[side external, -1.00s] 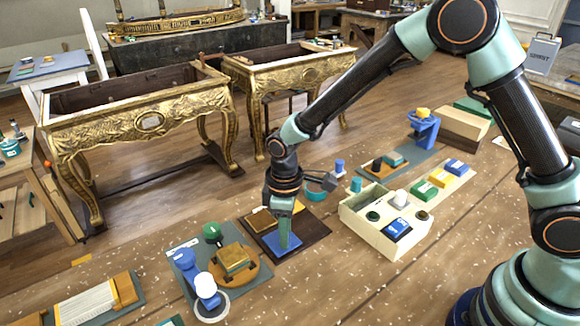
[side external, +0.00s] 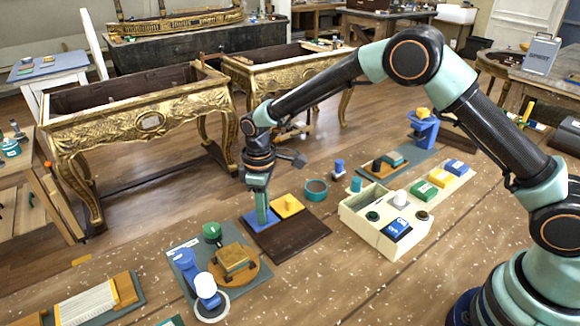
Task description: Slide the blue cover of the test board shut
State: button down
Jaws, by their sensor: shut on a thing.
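The test board (side external: 290,238) is a dark brown flat board on the bench in the side external view. The blue cover (side external: 249,218) lies at the board's back left end. A yellow cover with a small knob (side external: 288,206) sits to its right at the back of the board. My gripper (side external: 262,221) points down onto the blue cover and is shut on it. The fingers hide the part of the cover that they hold. No opening shows beside the blue cover. The front part of the board is bare.
A cream box with buttons (side external: 372,228) stands right of the board, with a teal ring (side external: 316,190) behind. A board with a round wooden plate (side external: 238,268) and blue and white parts lies at front left. Gilt tables (side external: 150,122) stand behind the bench.

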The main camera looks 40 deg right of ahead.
jog(key=shift+w+r, duration=0.1)
jog(key=shift+w, duration=0.2)
jog(key=c, duration=1.1)
grip_release()
jog(key=o, duration=0.4)
jog(key=shift+o, duration=0.2)
jog(key=shift+s, duration=0.1)
notch_tip(320, 180, up, 12)
